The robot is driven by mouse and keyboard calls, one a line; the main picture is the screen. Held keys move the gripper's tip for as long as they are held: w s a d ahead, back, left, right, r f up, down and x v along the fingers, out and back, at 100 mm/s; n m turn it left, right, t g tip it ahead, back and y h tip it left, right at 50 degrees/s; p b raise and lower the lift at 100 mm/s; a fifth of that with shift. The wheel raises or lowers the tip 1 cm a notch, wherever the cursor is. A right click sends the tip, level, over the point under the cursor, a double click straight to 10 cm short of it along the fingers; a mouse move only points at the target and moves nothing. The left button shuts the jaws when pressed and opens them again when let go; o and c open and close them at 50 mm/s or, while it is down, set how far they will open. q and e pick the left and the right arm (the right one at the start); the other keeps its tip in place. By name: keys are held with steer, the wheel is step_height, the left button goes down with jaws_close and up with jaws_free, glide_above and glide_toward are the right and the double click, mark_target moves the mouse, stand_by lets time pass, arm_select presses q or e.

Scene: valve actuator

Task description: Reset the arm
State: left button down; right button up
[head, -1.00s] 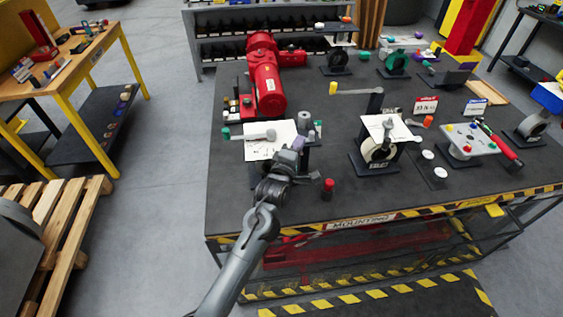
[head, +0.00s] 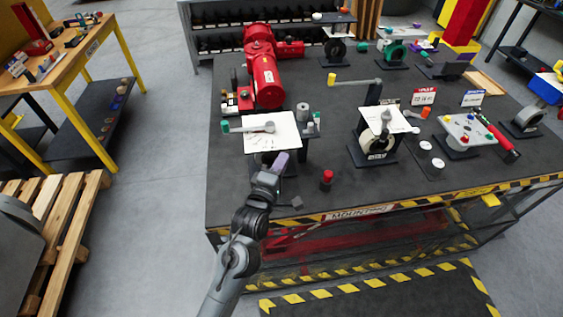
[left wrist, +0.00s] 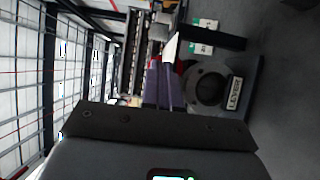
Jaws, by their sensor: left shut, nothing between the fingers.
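My left gripper (head: 281,160) is shut and empty, pointing at the near side of the left valve stand. Its purple fingers (left wrist: 157,87) show in the left wrist view. The left stand has a white top plate (head: 285,135) carrying a grey lever (head: 250,128) with a green knob (head: 226,127) at its left end. The lever lies across the plate, apart from the gripper. The wrist view shows a round dark valve body (left wrist: 206,84) beside a "LEVER" label (left wrist: 235,92). The stand's lower part is partly hidden behind my gripper. My right gripper is not in view.
A red-topped button (head: 327,178) stands just right of my gripper. A second valve stand (head: 376,145) and a panel (head: 470,132) are further right. A red motor (head: 266,80) stands behind. The dark table top (head: 240,190) is bare at the front left.

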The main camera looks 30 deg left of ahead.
arm_select(q)
steer(key=s+f+m+g+h, duration=0.2)
steer(key=s+f+m+g, duration=0.45)
steer(key=s+f, duration=0.95)
steer(key=s+d+f+m+g, duration=0.1)
steer(key=s+d+m+g, duration=0.1)
steer(key=s+m+g, duration=1)
steer(key=s+r+m+t+p, duration=0.1)
steer(key=s+r+t+p, duration=0.1)
steer(key=r+p, duration=1.1)
steer(key=s+r+m+t+p, duration=0.2)
steer(key=r+p, duration=1.1)
steer(key=shift+r+p, duration=0.2)
steer(key=shift+p, duration=0.2)
